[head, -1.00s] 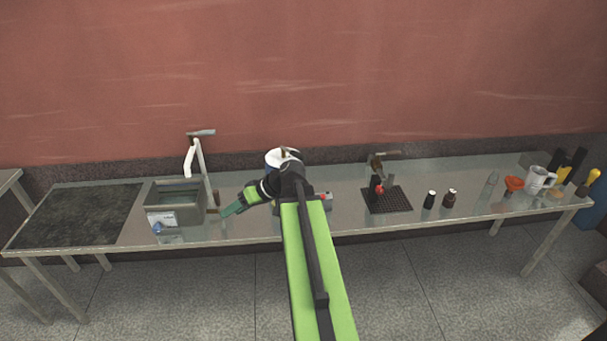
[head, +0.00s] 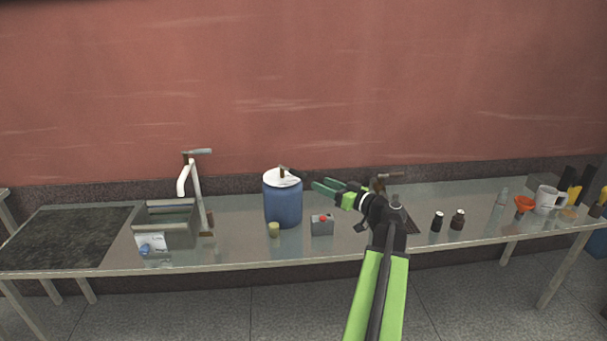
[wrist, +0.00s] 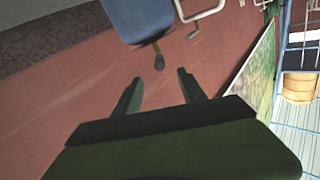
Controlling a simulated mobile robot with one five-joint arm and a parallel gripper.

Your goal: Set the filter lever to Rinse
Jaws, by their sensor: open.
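A blue drum (head: 283,205) with a white lid (head: 285,180) stands on the table in the head view. A small brown lever (head: 282,170) sits on the lid, and I take it for the filter lever. Any lettering around it is too small to read. My gripper (head: 315,186) is open and empty, to the right of the drum at about lid height, fingers pointing left. It looks apart from the lever, but the depth gap is unclear.
A yellowish jar (head: 274,230) and a grey box with a red button (head: 322,225) stand in front. Dark bottles (head: 437,222), an orange funnel (head: 524,205) and a white mug (head: 546,199) are at right.

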